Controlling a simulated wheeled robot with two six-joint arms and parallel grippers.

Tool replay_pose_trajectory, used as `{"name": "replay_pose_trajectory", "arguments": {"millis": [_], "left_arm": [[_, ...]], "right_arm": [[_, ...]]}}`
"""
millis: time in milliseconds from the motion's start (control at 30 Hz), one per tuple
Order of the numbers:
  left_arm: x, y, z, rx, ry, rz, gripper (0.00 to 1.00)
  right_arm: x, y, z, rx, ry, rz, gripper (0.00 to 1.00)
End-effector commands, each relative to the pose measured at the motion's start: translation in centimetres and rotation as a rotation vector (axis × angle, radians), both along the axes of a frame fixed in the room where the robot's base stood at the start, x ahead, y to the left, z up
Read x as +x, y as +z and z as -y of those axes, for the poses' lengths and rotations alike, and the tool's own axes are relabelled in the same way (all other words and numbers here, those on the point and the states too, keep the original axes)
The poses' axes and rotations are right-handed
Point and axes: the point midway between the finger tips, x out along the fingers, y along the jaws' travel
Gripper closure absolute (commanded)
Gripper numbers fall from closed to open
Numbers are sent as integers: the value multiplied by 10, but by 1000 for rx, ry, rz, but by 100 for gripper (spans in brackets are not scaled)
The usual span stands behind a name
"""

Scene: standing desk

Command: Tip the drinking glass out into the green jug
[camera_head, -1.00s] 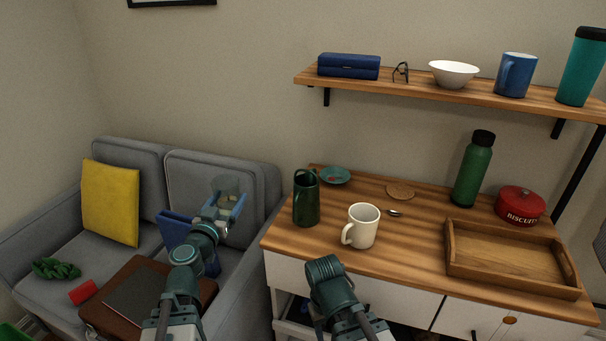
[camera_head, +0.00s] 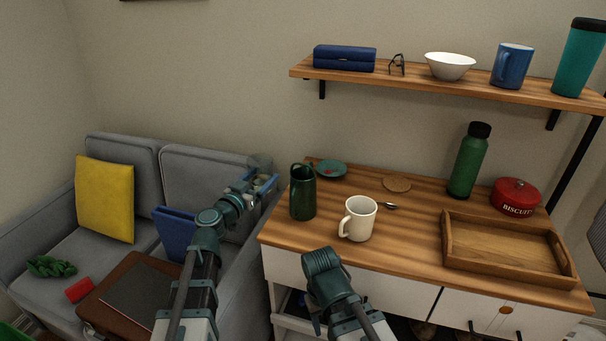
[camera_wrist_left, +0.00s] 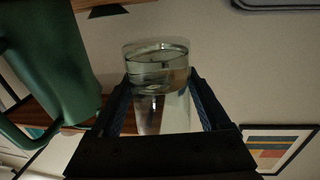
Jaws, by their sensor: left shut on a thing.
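The green jug (camera_head: 302,195) stands upright on the wooden desktop near its left end. In the left wrist view the jug (camera_wrist_left: 55,60) is large at the left, its handle towards the lower left. My left gripper (camera_head: 262,184) is shut on the clear drinking glass (camera_head: 262,163), just left of the jug and beyond the desk's left edge. The wrist view shows the glass (camera_wrist_left: 158,80) between the fingers, with clear liquid in it. Glass and jug look apart. My right arm shows at the bottom middle, but its fingers do not.
A cream mug (camera_head: 359,220) stands right of the jug, with a spoon (camera_head: 389,206) beside it. A teal saucer (camera_head: 331,169) lies behind the jug. A wooden tray (camera_head: 446,247), green bottle (camera_head: 468,165) and red biscuit tin (camera_head: 516,197) are further right. A shelf (camera_head: 430,84) hangs above.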

Motion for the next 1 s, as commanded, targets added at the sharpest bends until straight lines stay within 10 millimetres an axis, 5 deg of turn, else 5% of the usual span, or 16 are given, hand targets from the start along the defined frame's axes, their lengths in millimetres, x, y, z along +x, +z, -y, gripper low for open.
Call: {"name": "replay_pose_trajectory", "arguments": {"millis": [367, 1000], "left_arm": [[-2, 5, 3, 69, 2, 23, 98], [-9, 27, 24, 445, 1, 145, 98]], "right_arm": [[0, 7, 0, 0, 0, 0, 50], [0, 40, 0, 0, 0, 0, 50]]}}
